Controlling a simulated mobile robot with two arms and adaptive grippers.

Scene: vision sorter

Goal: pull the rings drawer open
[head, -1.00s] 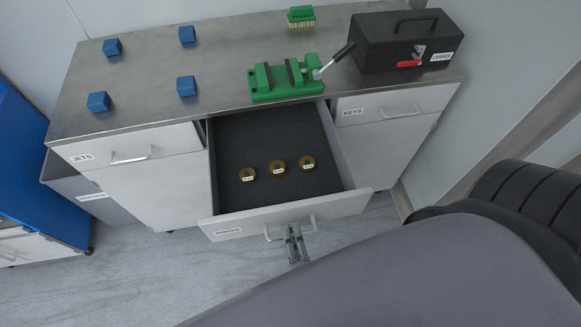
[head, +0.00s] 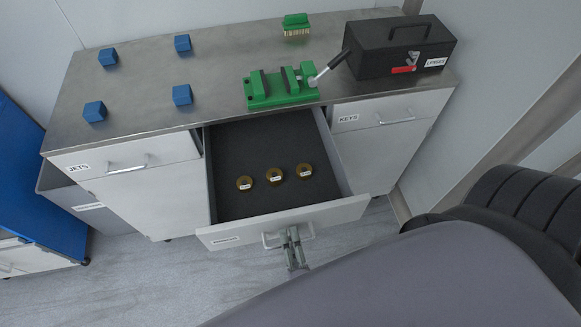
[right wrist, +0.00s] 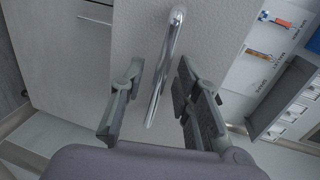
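The middle drawer (head: 215,237) is pulled well out of the metal-topped cabinet. Three brass rings with small white labels lie on its dark floor: a left ring (head: 245,183), a middle ring (head: 275,174) and a right ring (head: 304,170). The label on its front is too small to read. My right gripper (head: 294,238) is at the bar handle (head: 271,240) of this drawer. In the right wrist view, the handle (right wrist: 166,65) passes between the fingers of my right gripper (right wrist: 160,72), which stand apart with a gap on both sides. My left gripper is not in view.
Closed drawers labelled JETS (head: 125,157) and KEYS (head: 390,112) flank the open one. Clear floor (head: 130,280) lies in front.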

